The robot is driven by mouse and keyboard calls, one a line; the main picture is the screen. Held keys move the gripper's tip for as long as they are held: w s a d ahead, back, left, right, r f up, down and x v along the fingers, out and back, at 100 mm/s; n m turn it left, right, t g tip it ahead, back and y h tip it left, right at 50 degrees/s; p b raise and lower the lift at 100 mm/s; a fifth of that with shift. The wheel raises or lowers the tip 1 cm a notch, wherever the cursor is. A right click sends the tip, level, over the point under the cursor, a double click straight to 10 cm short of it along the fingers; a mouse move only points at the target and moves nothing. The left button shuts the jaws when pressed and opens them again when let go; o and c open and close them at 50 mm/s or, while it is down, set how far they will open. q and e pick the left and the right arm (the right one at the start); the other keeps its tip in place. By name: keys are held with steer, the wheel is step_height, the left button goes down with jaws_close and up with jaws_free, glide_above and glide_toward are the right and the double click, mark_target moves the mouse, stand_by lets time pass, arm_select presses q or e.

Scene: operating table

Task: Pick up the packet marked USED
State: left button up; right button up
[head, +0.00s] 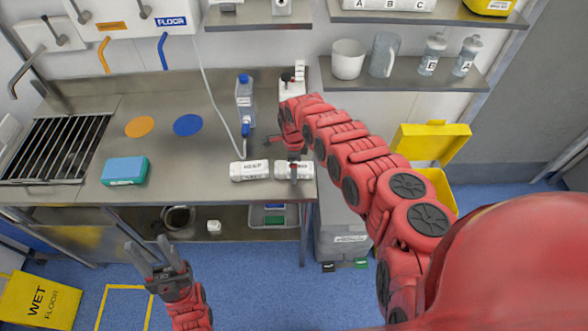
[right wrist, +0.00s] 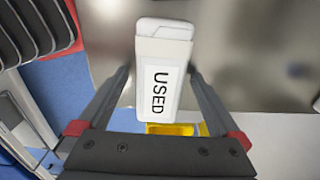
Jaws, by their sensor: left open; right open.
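The packet marked USED (right wrist: 160,70) is a white packet with a black-lettered label. In the right wrist view it lies between the two fingers of my right gripper (right wrist: 158,80), with a gap on each side. In the head view a white packet (head: 304,171) lies at the table's front right edge, with my right gripper (head: 293,160) over it and hiding part of its label. My right gripper is open. My left gripper (head: 158,262) is open and empty, low in front of the table, away from the packets.
A second white packet (head: 250,171) lies just left, its label too small to read. A blue-capped bottle (head: 245,95) stands behind. A yellow bin (head: 440,185) stands right of the table.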

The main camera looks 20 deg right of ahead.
steer(key=c, duration=1.4)
steer(key=shift+r, duration=0.1)
